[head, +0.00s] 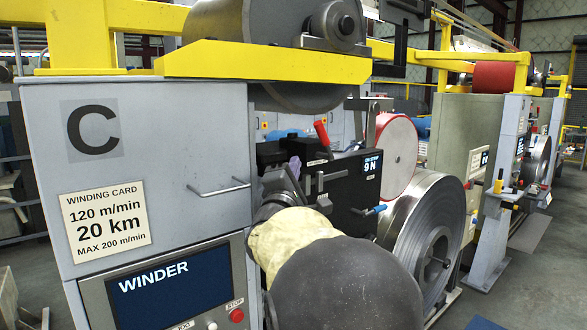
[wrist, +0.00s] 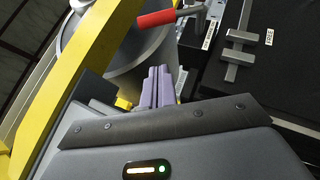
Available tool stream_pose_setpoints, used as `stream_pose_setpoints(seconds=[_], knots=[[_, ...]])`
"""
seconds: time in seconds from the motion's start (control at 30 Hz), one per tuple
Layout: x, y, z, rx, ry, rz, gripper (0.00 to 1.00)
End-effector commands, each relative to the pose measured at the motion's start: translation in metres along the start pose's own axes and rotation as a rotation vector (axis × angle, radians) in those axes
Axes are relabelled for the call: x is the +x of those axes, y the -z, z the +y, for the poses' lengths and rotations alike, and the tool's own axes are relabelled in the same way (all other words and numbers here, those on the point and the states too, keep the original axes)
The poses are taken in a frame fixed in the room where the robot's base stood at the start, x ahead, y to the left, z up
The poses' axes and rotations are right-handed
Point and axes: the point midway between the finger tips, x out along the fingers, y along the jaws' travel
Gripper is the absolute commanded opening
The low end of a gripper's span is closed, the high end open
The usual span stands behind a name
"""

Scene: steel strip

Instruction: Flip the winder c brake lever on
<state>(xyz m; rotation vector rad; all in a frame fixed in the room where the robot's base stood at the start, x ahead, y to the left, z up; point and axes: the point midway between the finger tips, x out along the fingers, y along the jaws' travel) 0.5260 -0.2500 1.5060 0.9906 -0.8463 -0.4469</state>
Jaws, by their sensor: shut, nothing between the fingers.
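Winder C is the grey cabinet with a big letter C (head: 94,130) in the head view. A lever with a red grip (head: 321,131) rises from the black unit (head: 345,195) right of the cabinet, tilted to the upper left. Its red grip also shows at the top of the wrist view (wrist: 157,19). The small label by it is too small to read, so I cannot confirm it is the brake lever. My gripper (head: 294,165) is shut and empty, left of and below the red grip in the head view. Its purple fingers (wrist: 157,72) stand apart from the grip in the wrist view.
A grey crossbar handle (head: 318,184) sits right of my gripper; a "FREE" label (wrist: 269,37) is beside it in the wrist view. A blue-handled lever (head: 375,210) and steel coil (head: 422,230) stand further right. A yellow beam (head: 262,63) passes overhead. A cabinet handle (head: 220,189) sticks out left.

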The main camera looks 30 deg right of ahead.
Motion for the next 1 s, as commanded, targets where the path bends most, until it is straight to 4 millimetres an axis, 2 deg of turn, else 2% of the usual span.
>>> stream_pose_setpoints(seconds=[0.03, 0.33, 0.5, 0.67, 1.0], knots=[[0.011, -0.002, 0.002, -0.003, 0.001, -0.003, 0.00], [0.065, -0.001, 0.003, -0.003, 0.000, -0.001, 0.00], [0.082, -0.022, 0.002, -0.002, 0.000, -0.003, 0.00], [0.088, -0.028, 0.001, 0.000, 0.001, 0.000, 0.00], [0.088, -0.028, 0.000, 0.001, 0.000, 0.001, 0.00]])
